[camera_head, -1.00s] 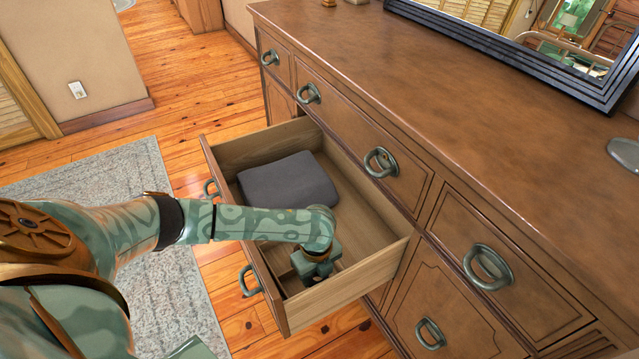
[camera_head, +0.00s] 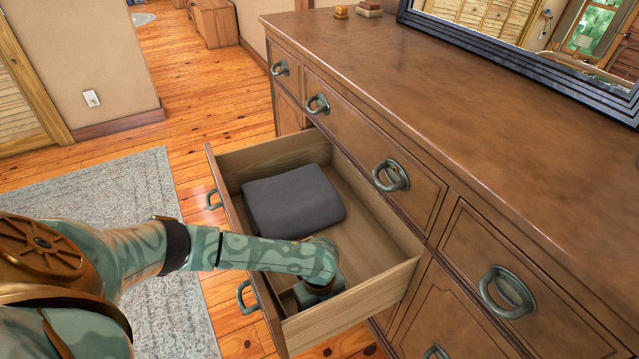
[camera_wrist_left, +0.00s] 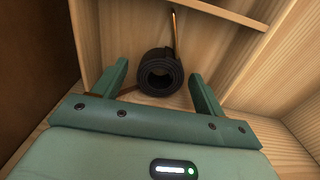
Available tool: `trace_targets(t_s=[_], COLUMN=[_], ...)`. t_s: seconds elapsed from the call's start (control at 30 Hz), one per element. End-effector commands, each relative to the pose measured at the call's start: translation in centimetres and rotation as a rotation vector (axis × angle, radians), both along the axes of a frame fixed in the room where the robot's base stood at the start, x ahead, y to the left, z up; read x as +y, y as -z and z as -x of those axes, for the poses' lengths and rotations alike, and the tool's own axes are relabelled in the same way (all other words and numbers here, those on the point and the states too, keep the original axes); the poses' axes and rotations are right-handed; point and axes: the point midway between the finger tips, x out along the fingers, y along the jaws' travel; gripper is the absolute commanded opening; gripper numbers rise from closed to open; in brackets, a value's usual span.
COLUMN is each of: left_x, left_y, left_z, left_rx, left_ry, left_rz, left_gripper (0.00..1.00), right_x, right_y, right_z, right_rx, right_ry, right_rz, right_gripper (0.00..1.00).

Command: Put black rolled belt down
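The black rolled belt (camera_wrist_left: 161,73) is a dark coil with a hollow centre, seen in the left wrist view. It sits on the pale wood inside the open drawer (camera_head: 352,302). My left gripper (camera_wrist_left: 159,72) is open, with one green finger on each side of the roll and a visible gap on both sides. In the head view my left gripper (camera_head: 318,290) reaches down into the near end of the drawer; its fingers and the belt are hidden there. My right gripper is in neither view.
A folded dark grey cloth (camera_head: 293,201) lies in the drawer's far part. A thin wooden divider (camera_wrist_left: 225,12) crosses the drawer near the belt. The brown dresser (camera_head: 440,110) stands on the right, with a framed mirror (camera_head: 530,60) on top. A grey rug (camera_head: 110,195) lies left.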

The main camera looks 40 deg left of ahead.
Motion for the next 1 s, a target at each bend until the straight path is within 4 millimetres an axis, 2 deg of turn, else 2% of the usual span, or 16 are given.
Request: trace_targets(t_s=[0.13, 0.23, 0.5, 0.7, 0.83, 1.0], left_x=[0.0, 0.0, 0.1, 0.1, 0.1, 0.1], left_y=[-0.1, -1.2, -7.8, -11.4, -12.3, -12.4], left_z=[0.0, -0.1, -0.2, -0.2, -0.1, 0.0], left_rx=[0.0, -0.003, -0.011, -0.006, -0.002, 0.0], left_ry=[0.0, 0.001, 0.0, -0.001, 0.0, 0.0], left_rz=[0.0, -0.001, 0.0, 0.001, 0.0, 0.0], left_gripper=[0.71, 0.71, 0.71, 0.71, 0.71, 0.71], right_x=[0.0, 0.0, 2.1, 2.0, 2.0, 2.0], right_y=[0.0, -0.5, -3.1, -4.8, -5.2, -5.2], right_z=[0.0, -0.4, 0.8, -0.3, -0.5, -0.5], right_rx=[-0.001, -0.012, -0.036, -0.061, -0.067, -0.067], right_ry=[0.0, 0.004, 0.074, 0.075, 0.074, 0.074], right_rz=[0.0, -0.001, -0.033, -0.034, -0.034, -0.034], right_gripper=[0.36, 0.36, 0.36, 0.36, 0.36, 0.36])
